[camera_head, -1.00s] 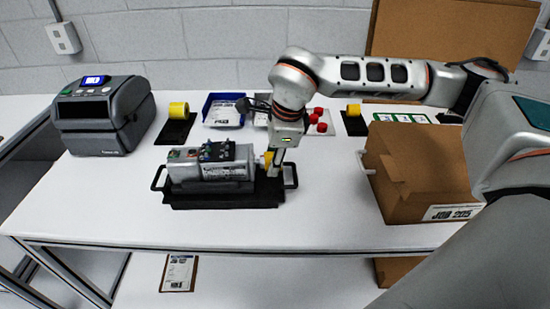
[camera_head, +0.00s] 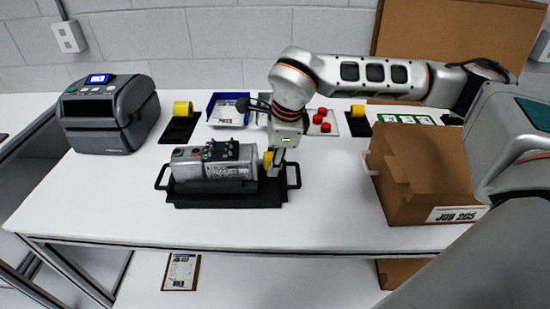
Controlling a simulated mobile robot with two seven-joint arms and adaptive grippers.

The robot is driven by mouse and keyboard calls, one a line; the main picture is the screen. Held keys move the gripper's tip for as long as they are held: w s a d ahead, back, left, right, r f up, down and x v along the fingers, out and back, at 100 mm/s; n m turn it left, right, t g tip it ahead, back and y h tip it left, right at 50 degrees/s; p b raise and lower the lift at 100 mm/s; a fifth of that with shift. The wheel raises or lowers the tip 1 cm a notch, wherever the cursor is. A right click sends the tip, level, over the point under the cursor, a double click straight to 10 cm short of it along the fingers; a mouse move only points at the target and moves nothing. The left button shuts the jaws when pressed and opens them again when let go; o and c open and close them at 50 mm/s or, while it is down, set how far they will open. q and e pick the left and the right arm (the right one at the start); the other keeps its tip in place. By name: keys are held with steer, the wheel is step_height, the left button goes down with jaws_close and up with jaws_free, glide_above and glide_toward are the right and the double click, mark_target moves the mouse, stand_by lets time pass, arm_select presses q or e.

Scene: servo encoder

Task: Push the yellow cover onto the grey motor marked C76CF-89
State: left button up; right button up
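The grey motor (camera_head: 200,170) lies on its side in a black tray (camera_head: 225,200) with a handle at each end. Its marking is too small to read. The yellow cover (camera_head: 267,161) is at the motor's right end, partly hidden by my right gripper. I cannot tell whether it is seated or a small gap is left. My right gripper (camera_head: 277,168) points down at the cover, at the right end of the tray. Its fingers look close to or touching the cover, but their opening is not clear. My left gripper is not in view.
A label printer (camera_head: 108,115) stands at the left. Behind the motor are a blue bin (camera_head: 212,108), yellow rolls (camera_head: 182,108) on dark pads and red round parts (camera_head: 322,127). A cardboard box (camera_head: 415,175) stands at the right. The table front is clear.

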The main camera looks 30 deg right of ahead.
steer(key=shift+w+a, duration=0.25)
steer(key=shift+a, duration=0.35)
stand_by(1.4)
steer(key=o, duration=0.8)
steer(key=v, duration=1.2)
